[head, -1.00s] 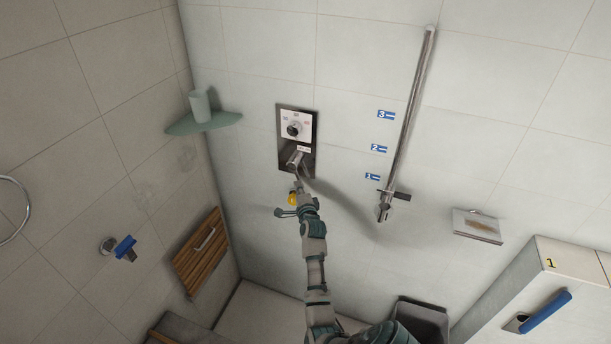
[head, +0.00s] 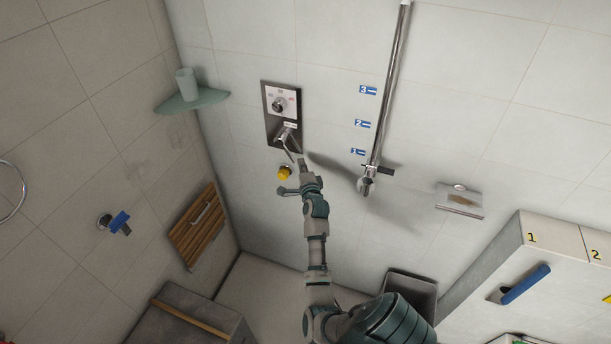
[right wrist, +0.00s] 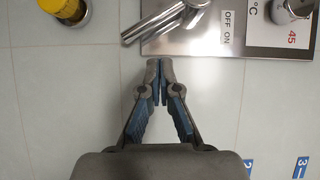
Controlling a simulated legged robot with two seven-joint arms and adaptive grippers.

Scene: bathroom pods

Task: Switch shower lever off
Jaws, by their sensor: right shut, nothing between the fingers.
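The metal shower lever (head: 288,141) sits on the lower part of a steel wall panel (head: 269,127). In the right wrist view the lever (right wrist: 153,22) shows at the top, beside an OFF/ON label (right wrist: 230,27). My right gripper (head: 303,161) is just to the lower right of the lever in the head view. In the right wrist view its fingertips (right wrist: 160,62) meet, with nothing between them, near the panel's edge. They look apart from the lever there, though depth is hard to judge. My left gripper is not in view.
A yellow knob (head: 285,173) is on the wall below the panel. A vertical rail (head: 390,90) with a holder stands to the right. A green corner shelf (head: 190,100) and a wooden folded seat (head: 197,226) are to the left.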

